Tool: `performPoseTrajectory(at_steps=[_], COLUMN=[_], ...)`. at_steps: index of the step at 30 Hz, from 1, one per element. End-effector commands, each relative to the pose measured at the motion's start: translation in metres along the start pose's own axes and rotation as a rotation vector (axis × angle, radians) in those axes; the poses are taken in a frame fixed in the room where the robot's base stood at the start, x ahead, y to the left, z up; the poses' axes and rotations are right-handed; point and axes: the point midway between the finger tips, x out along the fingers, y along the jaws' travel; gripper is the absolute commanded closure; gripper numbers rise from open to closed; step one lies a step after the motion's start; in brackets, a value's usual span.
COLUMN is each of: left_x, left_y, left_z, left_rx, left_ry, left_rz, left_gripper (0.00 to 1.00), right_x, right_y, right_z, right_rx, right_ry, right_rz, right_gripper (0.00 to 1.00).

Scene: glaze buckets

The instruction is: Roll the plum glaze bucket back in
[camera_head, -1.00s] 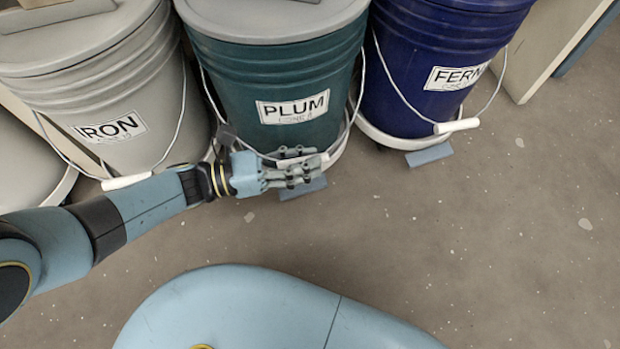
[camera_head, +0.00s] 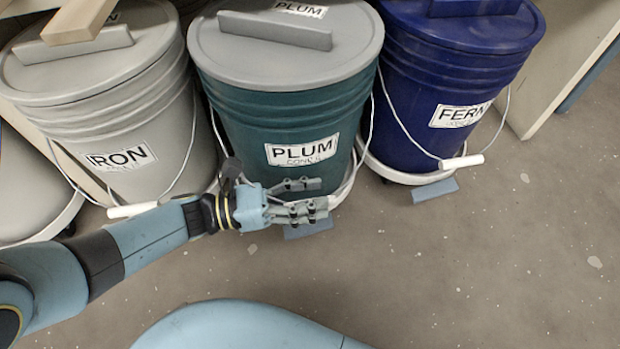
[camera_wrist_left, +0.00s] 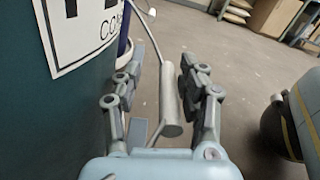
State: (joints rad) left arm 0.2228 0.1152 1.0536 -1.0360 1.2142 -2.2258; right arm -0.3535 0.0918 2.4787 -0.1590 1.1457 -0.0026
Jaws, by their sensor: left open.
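The plum glaze bucket (camera_head: 255,115) is teal with a grey lid (camera_head: 340,62) and a white PLUM label. It stands upright on a white round dolly (camera_head: 342,193), between a grey bucket and a blue one. A blue-grey tab (camera_head: 309,229) sticks out at the dolly's front. My left gripper (camera_head: 318,195) is low in front of this bucket, its fingers apart. In the left wrist view the pale handle grip (camera_wrist_left: 170,100) lies between the open fingers (camera_wrist_left: 178,72), with its wire running up; the teal wall is close on the left. My right gripper is out of view.
The grey IRON bucket (camera_head: 130,125) stands left, with a wooden piece (camera_head: 78,20) over its lid. The blue FERN bucket (camera_head: 415,100) stands right on its dolly. A pale upright panel (camera_head: 560,70) is beyond it. The floor (camera_head: 480,270) in front is clear.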

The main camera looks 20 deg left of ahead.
Motion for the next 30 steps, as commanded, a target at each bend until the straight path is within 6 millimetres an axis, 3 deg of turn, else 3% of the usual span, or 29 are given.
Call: performPoseTrajectory(at_steps=[12, 21, 28, 29, 30], left_x=[0.002, 0.003, 0.003, -0.025, -0.025], left_y=[-0.013, -0.017, -0.017, -0.023, -0.023], left_z=[0.074, 0.101, 0.102, 0.031, 0.030], left_rx=[0.015, 0.017, 0.016, -0.115, -0.115], left_ry=[-0.018, -0.018, -0.019, 0.098, 0.099], left_rz=[-0.007, -0.006, -0.006, 0.047, 0.047], left_gripper=[0.59, 0.59, 0.59, 0.59, 0.59], right_x=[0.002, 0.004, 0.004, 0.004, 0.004], right_y=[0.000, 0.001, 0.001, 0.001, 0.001], right_z=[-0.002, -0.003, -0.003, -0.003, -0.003], right_rx=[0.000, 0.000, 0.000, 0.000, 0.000], right_ry=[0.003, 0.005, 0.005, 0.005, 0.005], right_rz=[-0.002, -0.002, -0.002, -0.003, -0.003], right_gripper=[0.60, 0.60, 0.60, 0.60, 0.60])
